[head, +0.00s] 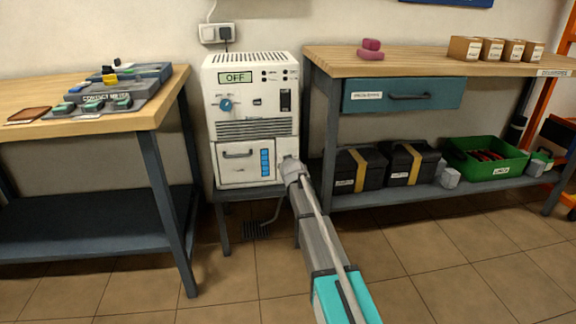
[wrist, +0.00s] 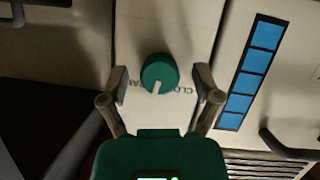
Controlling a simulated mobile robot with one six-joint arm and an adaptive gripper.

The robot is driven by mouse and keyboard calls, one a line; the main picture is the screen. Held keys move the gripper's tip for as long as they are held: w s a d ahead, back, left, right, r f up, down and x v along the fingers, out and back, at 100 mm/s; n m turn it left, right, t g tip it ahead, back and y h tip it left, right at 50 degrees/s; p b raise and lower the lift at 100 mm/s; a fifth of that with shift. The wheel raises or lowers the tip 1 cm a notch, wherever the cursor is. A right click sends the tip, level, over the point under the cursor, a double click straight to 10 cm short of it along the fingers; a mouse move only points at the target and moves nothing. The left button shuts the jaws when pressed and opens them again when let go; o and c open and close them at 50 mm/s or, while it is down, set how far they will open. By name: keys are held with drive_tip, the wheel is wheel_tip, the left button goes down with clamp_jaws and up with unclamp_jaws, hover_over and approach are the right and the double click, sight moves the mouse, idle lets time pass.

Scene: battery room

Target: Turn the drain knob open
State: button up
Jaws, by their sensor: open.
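The drain knob (wrist: 159,74) is a round green knob with a pale pointer mark, on a light panel in the wrist view. The mark points toward the bottom of that picture. Partly hidden lettering shows beside it, with "CLO" to the right. My gripper (wrist: 161,86) is open, with one finger on each side of the knob and a gap on both sides. In the head view my gripper (head: 290,166) is at the lower right of the white machine (head: 208,90), and the knob is hidden behind it. The machine's display (head: 235,78) reads OFF.
A blue segmented strip (wrist: 250,72) is right of the knob. A blue dial (head: 225,105) and a front panel with a handle (head: 238,154) are on the machine. Workbenches (head: 150,108) (head: 420,62) stand on both sides. The floor in front is clear.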

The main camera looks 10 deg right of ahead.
clamp_jaws()
idle(0.6)
drive_tip(key=shift+d+m+y, duration=0.15)
drive_tip(key=shift+m+y, duration=0.55)
drive_tip(key=shift+m, duration=0.3)
drive_tip(key=shift+m+y+b, duration=0.3)
drive_tip(key=shift+m+y, duration=0.8)
drive_tip(key=shift+m, duration=0.3)
